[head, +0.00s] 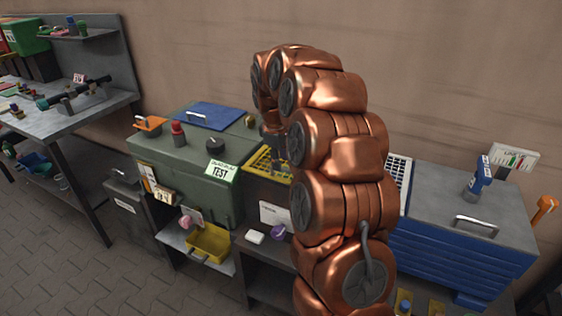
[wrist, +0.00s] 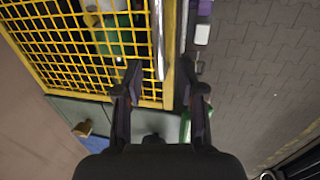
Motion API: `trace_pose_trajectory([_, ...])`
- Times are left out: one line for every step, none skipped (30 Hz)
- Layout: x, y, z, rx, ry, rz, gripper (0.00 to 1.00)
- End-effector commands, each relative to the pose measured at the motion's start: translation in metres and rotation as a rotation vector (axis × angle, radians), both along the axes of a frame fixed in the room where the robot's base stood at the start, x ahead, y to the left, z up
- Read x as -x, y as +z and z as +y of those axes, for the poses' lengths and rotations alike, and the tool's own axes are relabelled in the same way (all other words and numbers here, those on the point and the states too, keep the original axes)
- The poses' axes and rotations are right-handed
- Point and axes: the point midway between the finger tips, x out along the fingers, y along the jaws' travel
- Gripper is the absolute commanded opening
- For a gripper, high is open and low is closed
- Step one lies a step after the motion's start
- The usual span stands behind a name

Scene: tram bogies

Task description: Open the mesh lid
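The mesh lid is a yellow grid in a yellow frame. It fills the upper left of the wrist view (wrist: 70,45) and shows partly behind my arm in the head view (head: 265,165). It looks closed and lies flat. A silver bar handle (wrist: 158,40) runs along its front edge. My gripper (wrist: 160,72) is open, its two dark fingers spread to either side of the lid's front edge and in line with the handle. I cannot tell whether they touch it. In the head view my gripper (head: 274,145) hangs above the lid, partly hidden by my arm.
A green cabinet with a "TEST" label (head: 221,169) stands left of the lid, with a black knob (head: 215,145) and a blue panel (head: 207,115) on top. A blue drawer unit (head: 455,262) stands to the right. Paved floor (wrist: 255,80) is open in front.

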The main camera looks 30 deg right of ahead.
Motion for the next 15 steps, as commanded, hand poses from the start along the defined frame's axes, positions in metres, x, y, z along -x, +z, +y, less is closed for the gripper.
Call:
trace_pose_trajectory([-0.001, -0.005, -0.002, 0.001, 0.000, 0.001, 0.39])
trace_pose_trajectory([-0.001, -0.009, -0.002, 0.001, 0.000, -0.001, 0.39])
trace_pose_trajectory([-0.002, -0.013, -0.003, 0.000, 0.000, -0.001, 0.39])
trace_pose_trajectory([-0.002, -0.015, -0.003, 0.000, 0.000, 0.000, 0.39])
trace_pose_trajectory([-0.002, -0.018, -0.004, 0.000, 0.000, 0.000, 0.39])
trace_pose_trajectory([-0.002, -0.020, -0.004, 0.001, 0.000, 0.001, 0.39])
trace_pose_trajectory([-0.002, -0.021, -0.004, 0.000, 0.000, 0.000, 0.39])
trace_pose_trajectory([-0.002, -0.021, -0.004, 0.000, 0.000, 0.000, 0.39])
trace_pose_trajectory([-0.002, -0.022, -0.004, 0.000, 0.000, 0.000, 0.39])
trace_pose_trajectory([-0.002, -0.022, -0.004, 0.000, 0.000, 0.000, 0.39])
trace_pose_trajectory([-0.002, -0.022, -0.004, 0.000, 0.000, 0.000, 0.39])
trace_pose_trajectory([-0.002, -0.022, -0.004, 0.001, 0.000, -0.001, 0.39])
trace_pose_trajectory([-0.002, -0.022, -0.004, 0.000, 0.000, -0.001, 0.39])
trace_pose_trajectory([-0.002, -0.022, -0.004, 0.001, 0.000, -0.001, 0.38])
trace_pose_trajectory([-0.002, -0.022, -0.004, 0.000, 0.000, -0.001, 0.34])
